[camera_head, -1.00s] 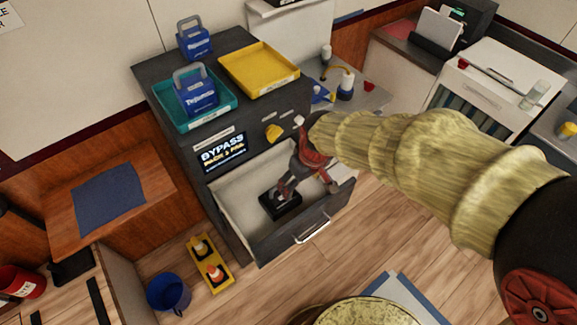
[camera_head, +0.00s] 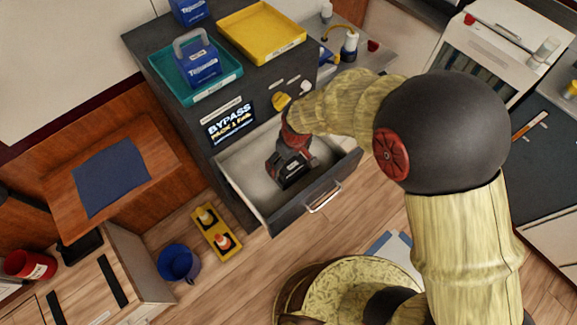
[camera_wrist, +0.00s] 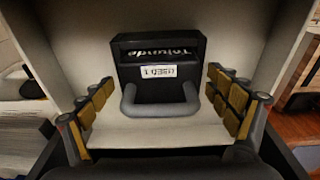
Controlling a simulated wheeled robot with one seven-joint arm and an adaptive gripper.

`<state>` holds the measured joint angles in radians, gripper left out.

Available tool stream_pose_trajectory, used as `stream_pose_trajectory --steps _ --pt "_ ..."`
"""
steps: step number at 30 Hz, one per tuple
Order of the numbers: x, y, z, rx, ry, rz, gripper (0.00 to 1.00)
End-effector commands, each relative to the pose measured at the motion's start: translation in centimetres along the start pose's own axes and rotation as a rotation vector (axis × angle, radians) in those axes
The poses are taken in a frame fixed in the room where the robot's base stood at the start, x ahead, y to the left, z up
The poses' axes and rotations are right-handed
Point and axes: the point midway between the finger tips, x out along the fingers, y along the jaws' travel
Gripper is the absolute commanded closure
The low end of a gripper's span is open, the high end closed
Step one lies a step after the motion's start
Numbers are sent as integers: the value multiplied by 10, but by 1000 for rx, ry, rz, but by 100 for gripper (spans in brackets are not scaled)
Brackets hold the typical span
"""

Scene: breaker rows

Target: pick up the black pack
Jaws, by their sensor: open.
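The black pack (camera_wrist: 160,62) stands inside the open drawer (camera_head: 247,187) of the dark cabinet. In the wrist view it has a grey loop handle (camera_wrist: 160,105) facing me and a white label that seems to read "USED 1" upside down. My gripper (camera_wrist: 164,102) is open, with its yellow-padded fingers on either side of the handle and apart from the pack. In the head view my gripper (camera_head: 289,168) reaches down into the drawer and covers most of the pack (camera_head: 295,176).
On the cabinet top are a teal tray (camera_head: 228,87) with a blue pack (camera_head: 198,64) and a yellow tray (camera_head: 298,40). The display (camera_head: 231,123) reads "BYPASS". A yellow holder (camera_head: 228,249) and a blue bucket (camera_head: 178,262) stand on the floor. The drawer walls surround my gripper closely.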

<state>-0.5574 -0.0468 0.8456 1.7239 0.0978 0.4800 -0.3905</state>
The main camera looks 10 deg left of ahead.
Motion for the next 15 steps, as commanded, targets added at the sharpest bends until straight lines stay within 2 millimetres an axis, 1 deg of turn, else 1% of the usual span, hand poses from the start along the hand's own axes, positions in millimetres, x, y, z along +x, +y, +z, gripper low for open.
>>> stream_pose_trajectory --steps 2,8,15 --pt "5 0 -1 0 2 1 11" --pt "4 0 -1 0 2 1 11" --pt "4 0 -1 0 2 1 25"
